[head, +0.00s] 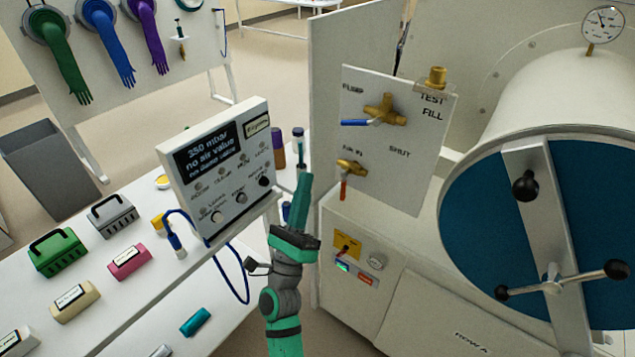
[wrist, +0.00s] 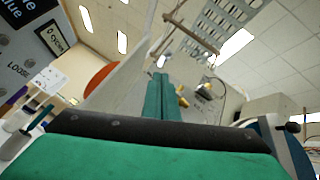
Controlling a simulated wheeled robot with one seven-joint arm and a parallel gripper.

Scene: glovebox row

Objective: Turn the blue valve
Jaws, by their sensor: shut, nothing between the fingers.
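The blue valve handle (head: 356,123) points left from a brass three-way valve (head: 384,108) on the upper part of a white panel (head: 415,140). A second brass valve (head: 350,167) with a red handle (head: 343,190) pointing down sits below it. The panel reads TEST, FILL and SHUT. My green gripper (head: 303,180) points upward, left of and below the blue handle, and is apart from it. Its fingers are together and empty. In the wrist view my shut fingers (wrist: 160,80) point ahead, with brass fittings (wrist: 181,97) just to their right, partly hidden.
A control box (head: 222,165) with a display and knobs stands left of my arm, a blue cable hanging below it. The large round chamber door (head: 465,215) with its bar and knobs is at the right. A white bench (head: 165,270) with small cases is at the left.

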